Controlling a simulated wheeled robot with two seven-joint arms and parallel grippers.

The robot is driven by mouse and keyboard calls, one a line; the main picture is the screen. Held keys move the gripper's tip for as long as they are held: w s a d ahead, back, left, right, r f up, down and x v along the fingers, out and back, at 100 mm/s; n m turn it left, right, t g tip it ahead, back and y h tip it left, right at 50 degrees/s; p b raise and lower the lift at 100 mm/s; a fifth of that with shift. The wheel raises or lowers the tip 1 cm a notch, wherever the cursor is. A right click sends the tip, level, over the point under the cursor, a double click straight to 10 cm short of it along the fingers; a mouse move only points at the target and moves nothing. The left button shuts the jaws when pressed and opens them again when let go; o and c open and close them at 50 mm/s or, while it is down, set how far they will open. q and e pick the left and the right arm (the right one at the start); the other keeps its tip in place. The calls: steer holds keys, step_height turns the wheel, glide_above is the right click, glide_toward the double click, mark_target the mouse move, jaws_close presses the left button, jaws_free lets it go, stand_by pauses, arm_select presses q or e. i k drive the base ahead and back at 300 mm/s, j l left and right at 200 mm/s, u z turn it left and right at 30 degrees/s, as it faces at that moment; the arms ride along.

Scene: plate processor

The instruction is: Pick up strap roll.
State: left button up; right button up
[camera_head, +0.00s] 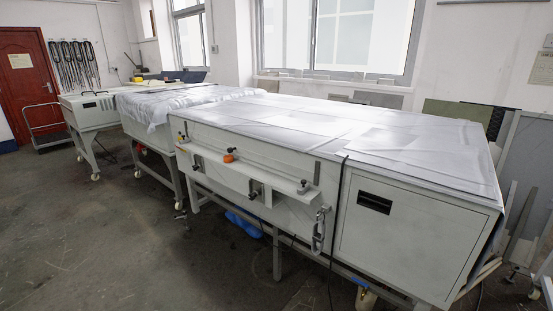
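I cannot make out a strap roll for certain. A small orange item (229,157) sits on the long front rail of the large white machine (415,235), but it is too small to identify. A blue bundle (244,223) lies on the floor under the machine, partly hidden behind its legs. Neither of my grippers is in view.
Grey sheets (330,120) cover the machine's top. Lower white machines (90,108) stand beyond it on wheeled legs. Dark straps or cables (72,62) hang on the wall beside a red door (25,75). A trolley (45,128) stands nearby. The left floor (90,220) is clear.

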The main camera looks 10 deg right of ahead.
mark_target(229, 158)
steer(key=i+j+z, duration=0.1)
steer(key=z, duration=0.3)
steer(key=i+j+z, duration=0.1)
steer(key=z, duration=0.3)
steer(key=i+j+z, duration=0.1)
steer(key=z, duration=0.25)
